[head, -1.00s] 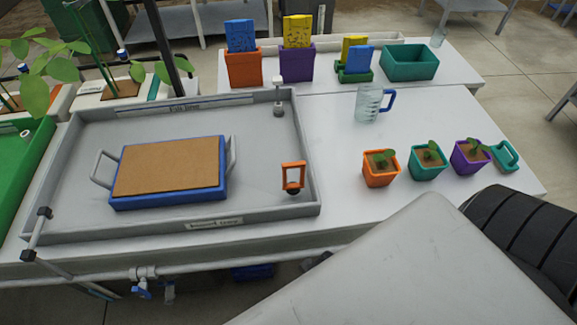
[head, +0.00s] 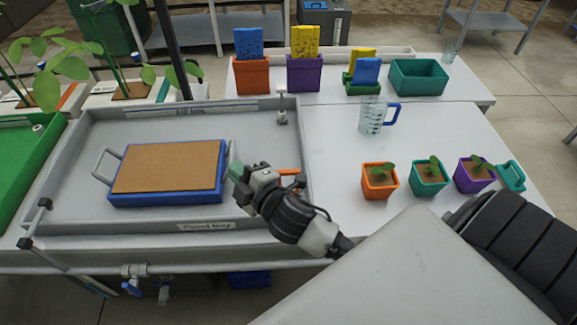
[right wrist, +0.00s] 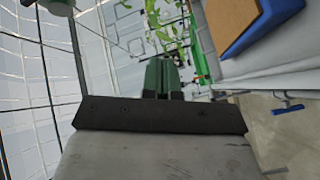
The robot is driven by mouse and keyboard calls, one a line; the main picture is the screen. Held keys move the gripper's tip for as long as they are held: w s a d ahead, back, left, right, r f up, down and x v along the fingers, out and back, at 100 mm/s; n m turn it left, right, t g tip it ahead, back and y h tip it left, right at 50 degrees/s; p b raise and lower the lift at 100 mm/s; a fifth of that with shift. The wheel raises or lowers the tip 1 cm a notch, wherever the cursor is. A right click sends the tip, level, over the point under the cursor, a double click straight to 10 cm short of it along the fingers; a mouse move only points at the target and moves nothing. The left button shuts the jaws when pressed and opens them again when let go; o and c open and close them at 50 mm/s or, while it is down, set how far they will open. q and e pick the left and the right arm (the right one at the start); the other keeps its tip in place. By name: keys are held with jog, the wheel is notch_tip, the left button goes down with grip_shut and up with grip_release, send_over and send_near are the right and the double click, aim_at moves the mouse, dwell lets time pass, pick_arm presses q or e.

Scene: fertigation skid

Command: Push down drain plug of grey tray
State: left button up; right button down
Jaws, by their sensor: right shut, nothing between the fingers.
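The grey tray (head: 258,138) lies on the white bench at the left in the head view. The drain plug with its orange handle (head: 288,172) is in the tray's right part; my right arm hides most of it, and only an orange strip shows. My right gripper (head: 234,172) is over the tray, left of the plug, with its green fingertips near the right end of the blue box. Its fingers are shut and empty, and they also show in the right wrist view (right wrist: 161,77). My left gripper is in neither view.
A blue box with a brown top (head: 168,166) sits in the tray and also shows in the right wrist view (right wrist: 255,20). A grey upright fitting (head: 282,112) stands at the tray's back right. Potted seedlings (head: 429,178) and a jug (head: 373,117) stand on the bench to the right.

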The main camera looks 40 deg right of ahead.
jog(key=s+a+r+n+g+y, duration=0.1)
jog(key=a+r+n+g+y, duration=0.6)
jog(key=n, duration=0.6)
jog(key=s+a+r+n+g+y, duration=0.2)
jog(key=a+r+n+y, duration=0.15)
jog(key=n+y, duration=0.8)
notch_tip(320, 180, down, 7)
jog(key=s+d+n+g+h, duration=0.25)
jog(key=n+g+h, duration=0.65)
jog(key=n, duration=0.6)
jog(key=w+d+n+h, duration=0.1)
jog(key=d+h, duration=0.3)
jog(key=d, duration=0.2)
jog(key=w+d+n+h, duration=0.1)
jog(key=d+h, duration=0.4)
jog(key=d, duration=0.1)
jog(key=w+d+n+t+h, duration=0.1)
jog(key=d+h, duration=0.3)
jog(key=d, duration=0.3)
jog(key=shift+w+f+n+h+b, duration=0.2)
jog(key=shift+f+n+h+b, duration=0.05)
jog(key=shift+n+b, duration=0.1)
jog(key=shift+f, duration=0.15)
